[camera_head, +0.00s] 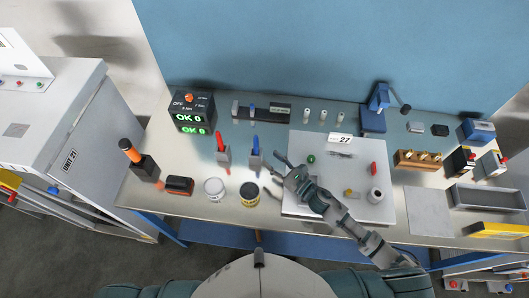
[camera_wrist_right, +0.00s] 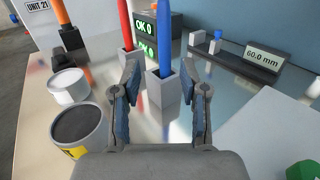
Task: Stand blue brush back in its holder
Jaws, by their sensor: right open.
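The blue brush (camera_head: 256,144) stands upright in a grey square holder (camera_head: 255,161) on the bench, left of the white board. In the right wrist view the blue brush (camera_wrist_right: 165,50) rises from the holder (camera_wrist_right: 164,94), its lower end hidden inside. My right gripper (camera_head: 278,168) is open just to the right of the holder. In the wrist view the brush and holder appear between the spread fingers of the right gripper (camera_wrist_right: 165,92), which hold nothing. I cannot tell whether a finger touches the holder. My left gripper is not in view.
A red brush (camera_head: 219,142) in a similar holder stands to the left. A black-and-yellow can (camera_head: 250,194) and white can (camera_head: 214,189) are nearer the front. A white board (camera_head: 300,150) with small parts lies right. The display box (camera_head: 192,110) stands behind.

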